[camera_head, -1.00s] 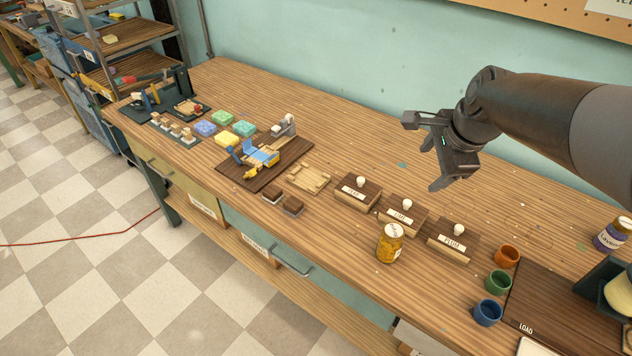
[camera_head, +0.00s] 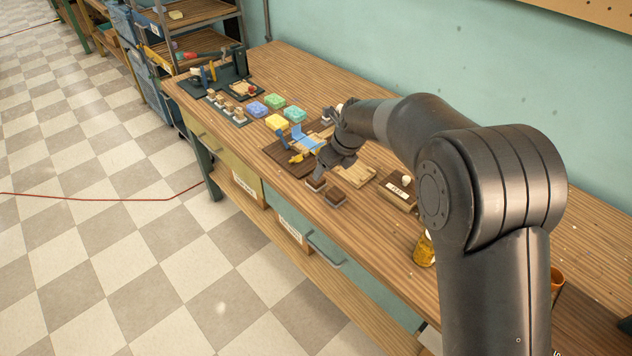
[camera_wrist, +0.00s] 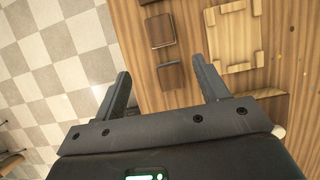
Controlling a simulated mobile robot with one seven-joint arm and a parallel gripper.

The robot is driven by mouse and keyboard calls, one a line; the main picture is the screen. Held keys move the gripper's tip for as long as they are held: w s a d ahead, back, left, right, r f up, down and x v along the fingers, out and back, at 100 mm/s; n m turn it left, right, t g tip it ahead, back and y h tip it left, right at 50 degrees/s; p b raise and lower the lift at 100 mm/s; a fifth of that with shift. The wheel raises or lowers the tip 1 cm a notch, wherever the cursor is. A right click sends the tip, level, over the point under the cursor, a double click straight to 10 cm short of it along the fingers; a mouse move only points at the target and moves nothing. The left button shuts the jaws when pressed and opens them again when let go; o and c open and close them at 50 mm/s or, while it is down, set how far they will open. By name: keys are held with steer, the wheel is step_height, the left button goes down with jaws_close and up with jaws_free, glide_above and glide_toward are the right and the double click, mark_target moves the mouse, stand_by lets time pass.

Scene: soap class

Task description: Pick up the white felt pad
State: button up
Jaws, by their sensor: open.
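I cannot make out a plain white felt pad for certain. Two small brown-topped blocks lie near the bench's front edge: one (camera_head: 314,184) is beside my gripper, the other (camera_head: 336,197) to its right. Both have pale grey-white lower edges, which may be felt. In the wrist view, one block (camera_wrist: 173,77) lies between the finger lines, nearer the right finger, and the other (camera_wrist: 160,31) is beyond the fingertips. My gripper (camera_wrist: 160,70) is open and empty above the bench. It also shows in the head view (camera_head: 322,168), partly hidden by its own links.
A pale wooden tray (camera_wrist: 234,38) lies right of the blocks. A dark board (camera_head: 281,157) with a blue and yellow device stands behind them. A stamp block labelled PEAR (camera_head: 397,195) is to the right. The bench's front edge (camera_head: 292,217) is close.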

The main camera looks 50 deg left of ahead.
mark_target(320, 181)
steer(key=x, duration=0.4)
steer(key=shift+x, duration=2.9)
steer(key=shift+w+a, duration=0.15)
steer(key=shift+w, duration=0.05)
steer(key=shift+c, duration=0.6)
steer(key=c, duration=1)
steer(key=shift+o, duration=0.2)
steer(key=shift+r, duration=0.2)
